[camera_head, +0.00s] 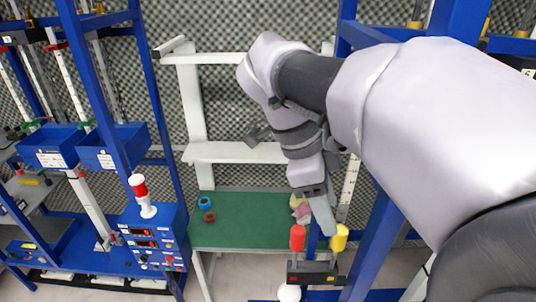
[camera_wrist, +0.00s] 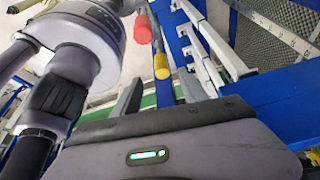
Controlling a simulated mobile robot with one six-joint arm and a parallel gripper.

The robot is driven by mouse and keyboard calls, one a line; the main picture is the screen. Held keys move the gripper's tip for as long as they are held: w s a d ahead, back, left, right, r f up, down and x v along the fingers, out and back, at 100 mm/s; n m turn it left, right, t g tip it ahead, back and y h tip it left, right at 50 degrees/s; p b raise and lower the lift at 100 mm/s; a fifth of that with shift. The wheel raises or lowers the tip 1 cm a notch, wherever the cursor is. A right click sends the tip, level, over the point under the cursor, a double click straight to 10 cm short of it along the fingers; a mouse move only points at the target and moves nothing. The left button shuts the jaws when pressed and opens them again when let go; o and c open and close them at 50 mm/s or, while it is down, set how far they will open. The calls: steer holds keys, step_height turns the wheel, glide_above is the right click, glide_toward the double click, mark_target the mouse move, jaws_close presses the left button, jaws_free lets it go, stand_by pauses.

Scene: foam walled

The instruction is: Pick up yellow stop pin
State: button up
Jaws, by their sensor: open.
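The yellow stop pin (camera_head: 339,237) stands upright on the right of a dark block (camera_head: 314,272) in the head view. A red pin (camera_head: 297,237) stands on the same block to its left. My gripper (camera_head: 324,215) is close above and behind the two pins, with one finger clear to see. In the wrist view, the gripper (camera_wrist: 160,90) is open, with two grey fingers apart and nothing held. The yellow pin (camera_wrist: 161,66) shows beyond the gap between them, and the red pin (camera_wrist: 143,28) shows further up.
A green-topped table (camera_head: 245,232) with a blue ring (camera_head: 204,202) and a red ring (camera_head: 209,217) stands behind. Blue frame posts (camera_head: 375,245) rise close to the right of the pins.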

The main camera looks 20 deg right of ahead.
mark_target(341, 235)
steer(key=x, duration=0.8)
steer(key=shift+s+d, duration=0.2)
steer(key=shift+s, duration=0.05)
steer(key=shift+w+d+f, duration=0.15)
steer(key=shift+w+d, duration=0.05)
steer(key=shift+w, duration=0.05)
steer(key=shift+s+a, duration=0.15)
steer(key=shift+a, duration=0.05)
steer(key=c, duration=0.9)
steer(key=shift+d, duration=0.1)
jaws_close()
